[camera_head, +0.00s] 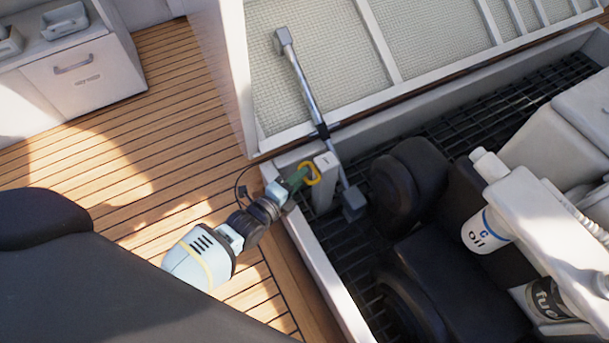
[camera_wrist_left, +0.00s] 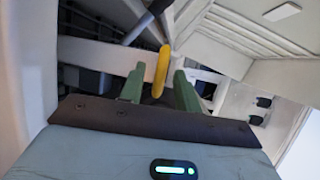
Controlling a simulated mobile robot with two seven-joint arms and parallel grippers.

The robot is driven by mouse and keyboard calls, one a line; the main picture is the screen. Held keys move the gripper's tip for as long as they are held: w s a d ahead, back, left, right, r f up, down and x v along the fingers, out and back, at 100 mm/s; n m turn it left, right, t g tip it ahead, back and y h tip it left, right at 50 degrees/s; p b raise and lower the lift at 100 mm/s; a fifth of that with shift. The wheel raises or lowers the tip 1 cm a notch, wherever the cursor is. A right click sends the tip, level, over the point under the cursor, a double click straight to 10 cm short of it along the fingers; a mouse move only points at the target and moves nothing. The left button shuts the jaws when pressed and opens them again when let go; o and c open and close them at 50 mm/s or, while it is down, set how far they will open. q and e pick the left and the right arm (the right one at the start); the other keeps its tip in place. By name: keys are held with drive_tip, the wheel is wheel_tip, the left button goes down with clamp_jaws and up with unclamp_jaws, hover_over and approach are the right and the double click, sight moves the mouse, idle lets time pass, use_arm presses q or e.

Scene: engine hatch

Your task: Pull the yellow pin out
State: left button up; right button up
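The yellow pin (camera_head: 309,173) shows as a yellow ring at a pale upright bracket (camera_head: 327,176) on the near left edge of the hatch opening. In the left wrist view the yellow ring (camera_wrist_left: 161,70) stands between the two green fingers. My left gripper (camera_head: 299,178) reaches it from the left. Its fingers (camera_wrist_left: 158,88) are apart, one on each side of the ring, with gaps visible. The pin's shaft is hidden. My right gripper is not in view.
The hatch lid (camera_head: 330,60) stands open, with a metal strut (camera_head: 303,80) running down to the opening. Engine parts, an oil bottle (camera_head: 484,232) and a fuel container (camera_head: 548,300) are at the right. A white cabinet (camera_head: 85,75) stands at upper left on wooden decking.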

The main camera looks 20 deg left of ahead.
use_arm(q)
drive_tip(key=shift+b+x, duration=0.4)
drive_tip(key=shift+x, duration=0.85)
drive_tip(key=shift+s+f, duration=0.1)
drive_tip(key=shift+s, duration=0.05)
clamp_jaws()
